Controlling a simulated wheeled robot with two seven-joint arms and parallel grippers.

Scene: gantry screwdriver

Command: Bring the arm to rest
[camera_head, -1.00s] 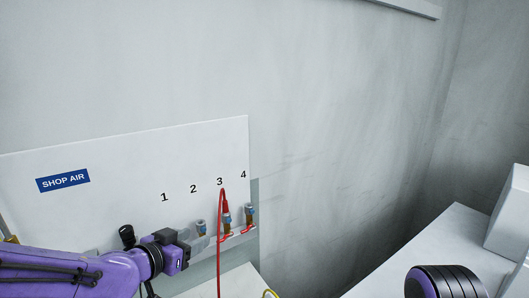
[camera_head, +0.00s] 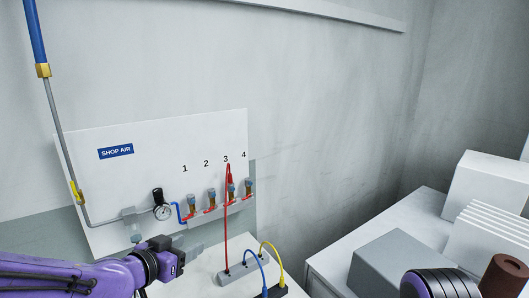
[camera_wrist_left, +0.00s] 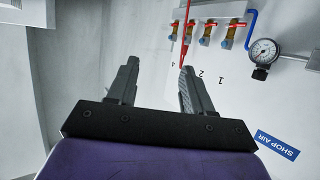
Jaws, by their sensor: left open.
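My purple left arm (camera_head: 75,275) reaches in from the lower left in the head view. Its dark left gripper (camera_head: 192,252) is in front of the white shop air panel (camera_head: 122,188), below the valves. In the left wrist view the two fingers of the left gripper (camera_wrist_left: 158,70) stand apart with nothing held between them. The panel shows upside down beyond the fingertips there. A rounded purple and black part of my own body (camera_head: 440,283) shows at the lower right of the head view. My right gripper is not in view.
Several numbered valves (camera_head: 212,196) line the panel, with a gauge (camera_head: 162,212) at their left. A power strip (camera_head: 243,274) with blue and yellow cords lies below. A grey box (camera_head: 395,262) stands on the right-hand counter.

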